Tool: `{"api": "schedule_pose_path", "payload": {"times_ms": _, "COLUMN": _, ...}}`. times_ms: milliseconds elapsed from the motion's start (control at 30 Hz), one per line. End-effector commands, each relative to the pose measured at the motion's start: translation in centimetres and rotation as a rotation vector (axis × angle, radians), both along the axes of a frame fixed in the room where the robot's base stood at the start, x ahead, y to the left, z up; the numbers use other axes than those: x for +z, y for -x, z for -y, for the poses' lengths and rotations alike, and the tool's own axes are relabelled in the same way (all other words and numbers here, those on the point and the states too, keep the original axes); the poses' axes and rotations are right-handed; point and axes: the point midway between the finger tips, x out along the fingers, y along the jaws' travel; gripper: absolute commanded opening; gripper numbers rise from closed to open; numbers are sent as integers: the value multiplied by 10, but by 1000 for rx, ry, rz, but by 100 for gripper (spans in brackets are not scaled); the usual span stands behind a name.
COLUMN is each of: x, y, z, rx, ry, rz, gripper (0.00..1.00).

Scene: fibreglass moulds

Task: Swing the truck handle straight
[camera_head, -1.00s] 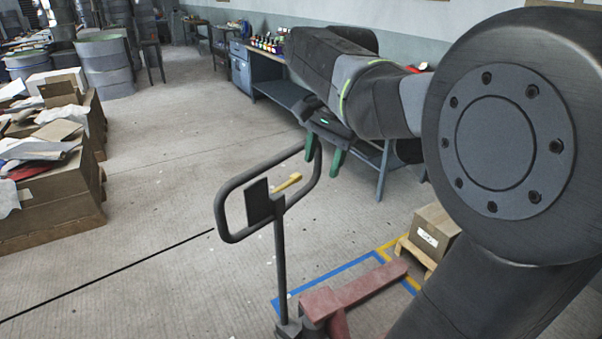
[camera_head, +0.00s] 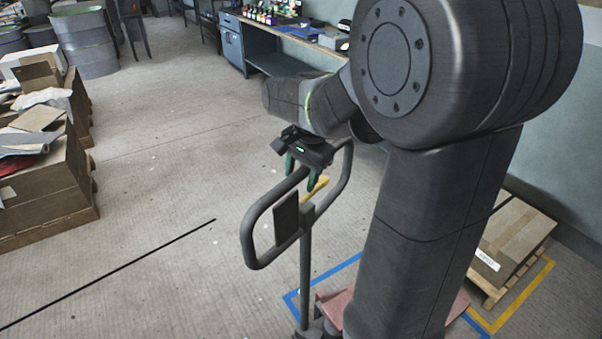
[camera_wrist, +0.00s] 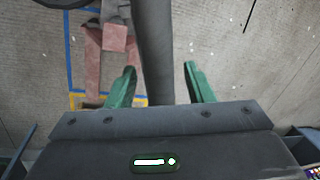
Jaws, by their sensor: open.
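The truck handle (camera_head: 262,213) is a dark upright loop on a thin post, with a black plate and a yellow lever (camera_head: 316,187). The loop stands slanted across the picture. My gripper (camera_head: 301,170) is at its top bar, with open green fingers pointing down. In the wrist view, a dark bar (camera_wrist: 155,50) runs between the open fingers (camera_wrist: 160,78), with a gap visible on each side. The red truck body (camera_head: 334,304) is partly hidden behind my arm; it also shows in the wrist view (camera_wrist: 94,62).
A carton (camera_head: 517,232) sits on a wooden pallet at right, by yellow and blue floor tape. A grey workbench (camera_head: 270,60) stands at the back. Stacked cartons (camera_head: 45,190) are at left. The floor left of the handle is clear.

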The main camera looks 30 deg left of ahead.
Motion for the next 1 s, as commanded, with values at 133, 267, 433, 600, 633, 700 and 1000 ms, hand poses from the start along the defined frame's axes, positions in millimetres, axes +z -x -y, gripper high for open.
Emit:
{"api": "schedule_pose_path", "payload": {"times_ms": 133, "x": 0, "y": 0, "z": 0, "rx": 0, "ry": 0, "rz": 0, "gripper": 48}}
{"api": "schedule_pose_path", "payload": {"times_ms": 267, "x": 0, "y": 0, "z": 0, "rx": 0, "ry": 0, "rz": 0, "gripper": 28}}
{"api": "schedule_pose_path", "payload": {"times_ms": 433, "x": 0, "y": 0, "z": 0, "rx": 0, "ry": 0, "rz": 0, "gripper": 0}}
{"api": "schedule_pose_path", "payload": {"times_ms": 600, "x": 0, "y": 0, "z": 0, "rx": 0, "ry": 0, "rz": 0, "gripper": 0}}
{"api": "schedule_pose_path", "payload": {"times_ms": 633, "x": 0, "y": 0, "z": 0, "rx": 0, "ry": 0, "rz": 0, "gripper": 0}}
{"api": "schedule_pose_path", "payload": {"times_ms": 700, "x": 0, "y": 0, "z": 0, "rx": 0, "ry": 0, "rz": 0, "gripper": 0}}
{"api": "schedule_pose_path", "payload": {"times_ms": 1000, "x": 0, "y": 0, "z": 0, "rx": 0, "ry": 0, "rz": 0, "gripper": 0}}
